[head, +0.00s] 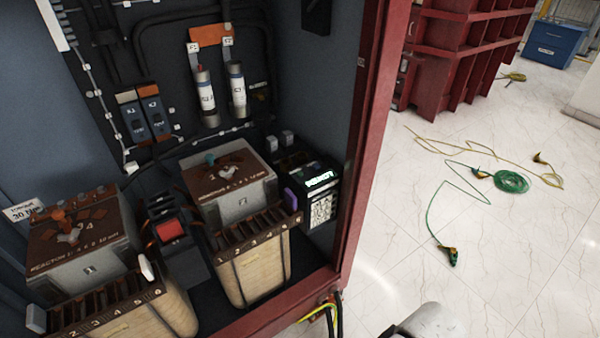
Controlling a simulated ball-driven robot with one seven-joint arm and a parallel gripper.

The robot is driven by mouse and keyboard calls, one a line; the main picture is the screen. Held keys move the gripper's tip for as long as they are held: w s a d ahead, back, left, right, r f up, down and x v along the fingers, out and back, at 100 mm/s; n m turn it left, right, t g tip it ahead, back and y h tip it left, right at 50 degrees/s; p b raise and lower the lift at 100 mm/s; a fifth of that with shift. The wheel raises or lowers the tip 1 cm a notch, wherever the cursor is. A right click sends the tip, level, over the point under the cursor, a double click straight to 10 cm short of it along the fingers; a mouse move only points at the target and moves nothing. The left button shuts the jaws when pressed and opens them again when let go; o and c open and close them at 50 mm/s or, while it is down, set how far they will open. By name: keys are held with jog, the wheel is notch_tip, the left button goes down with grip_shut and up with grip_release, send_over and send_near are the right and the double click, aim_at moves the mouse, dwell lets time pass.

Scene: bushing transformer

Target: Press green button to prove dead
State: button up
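No green button can be made out in the head view. A small dark device with a lit green-white display (320,181) and a pale keypad stands at the right inside the open red-framed cabinet (367,130). A red square button or cap (169,230) sits on a dark block between two grey boxes. My gripper is not in view. A pale rounded part shows at the bottom edge, right of the cabinet; it may be part of my arm.
Grey boxes labelled as reactors (80,245) sit on numbered terminal strips. Two fuse-like cylinders (205,95) hang on the back wall. Green cable (511,182) and yellow cable (440,140) lie on the white floor. A blue box (553,45) stands far right.

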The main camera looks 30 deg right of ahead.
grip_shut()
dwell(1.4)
